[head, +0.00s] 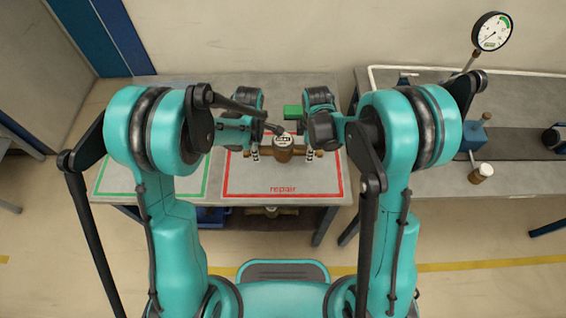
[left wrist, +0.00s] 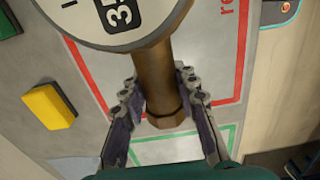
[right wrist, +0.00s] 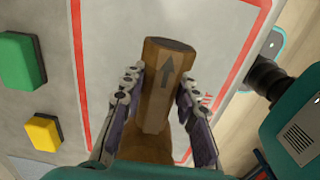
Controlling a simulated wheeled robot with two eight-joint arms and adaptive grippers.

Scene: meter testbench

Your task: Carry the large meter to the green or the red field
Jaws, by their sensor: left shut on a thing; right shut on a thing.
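The large meter (head: 283,149) is a brown brass body with a round white-faced dial, over the red field (head: 282,194) marked "repair". My left gripper (head: 254,152) is shut on the meter's left pipe end, and the left wrist view shows its fingers (left wrist: 160,110) on both sides of the brass pipe (left wrist: 158,80). My right gripper (head: 309,155) is shut on the other pipe end (right wrist: 165,85), which bears an arrow. I cannot tell whether the meter touches the table. The green field (head: 150,193) lies to the left, partly hidden by my left arm.
A green block (head: 293,111) is behind the meter, and a yellow block (left wrist: 48,106) shows in the left wrist view. The bench at right (head: 415,172) carries a pressure gauge (head: 492,31), a blue fixture (head: 474,134) and a smaller brass-and-white part (head: 482,173).

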